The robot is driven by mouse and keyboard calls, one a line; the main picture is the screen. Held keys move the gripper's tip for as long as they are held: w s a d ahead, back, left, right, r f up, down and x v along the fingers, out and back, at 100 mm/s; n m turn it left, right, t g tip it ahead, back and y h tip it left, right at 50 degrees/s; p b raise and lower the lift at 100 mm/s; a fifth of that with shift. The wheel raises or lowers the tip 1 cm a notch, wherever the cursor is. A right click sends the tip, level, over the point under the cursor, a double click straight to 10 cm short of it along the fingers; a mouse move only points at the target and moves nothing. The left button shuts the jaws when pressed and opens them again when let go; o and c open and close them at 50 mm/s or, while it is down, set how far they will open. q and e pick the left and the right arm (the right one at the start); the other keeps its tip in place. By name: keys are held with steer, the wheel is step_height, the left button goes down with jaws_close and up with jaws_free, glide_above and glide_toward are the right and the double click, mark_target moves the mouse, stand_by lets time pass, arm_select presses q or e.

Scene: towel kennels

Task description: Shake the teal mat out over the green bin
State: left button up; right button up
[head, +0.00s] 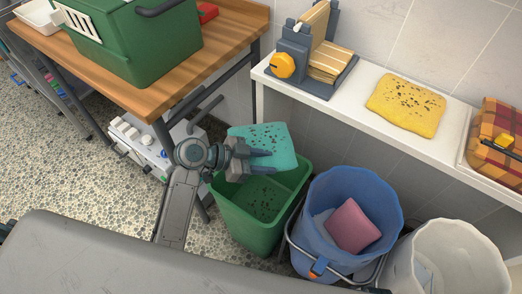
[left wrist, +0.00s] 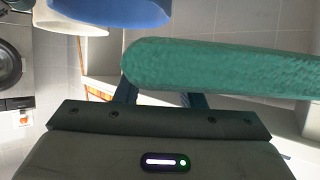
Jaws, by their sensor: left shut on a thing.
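The teal mat (head: 268,139) is speckled with dark bits. My left gripper (head: 262,160) is shut on it and holds it above the back part of the green bin (head: 240,228). Dark bits also lie inside the bin. In the left wrist view the mat (left wrist: 225,68) stretches to the right across the fingers of my left gripper (left wrist: 155,98). The fingertips are hidden behind the mat. My right gripper is not in view.
A blue bucket (head: 320,210) holding a pink cloth (head: 352,226) stands right of the bin, with a white bucket (head: 465,250) beyond. A white shelf (head: 375,125) carries a speckled yellow mat (head: 406,105). A wooden table (head: 225,35) holds a green crate (head: 140,45).

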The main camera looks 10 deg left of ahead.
arm_select(q)
steer(key=shift+r, duration=0.15)
steer(key=shift+r, duration=3.3)
step_height(320, 180, down, 7)
steer(key=shift+r, duration=0.2)
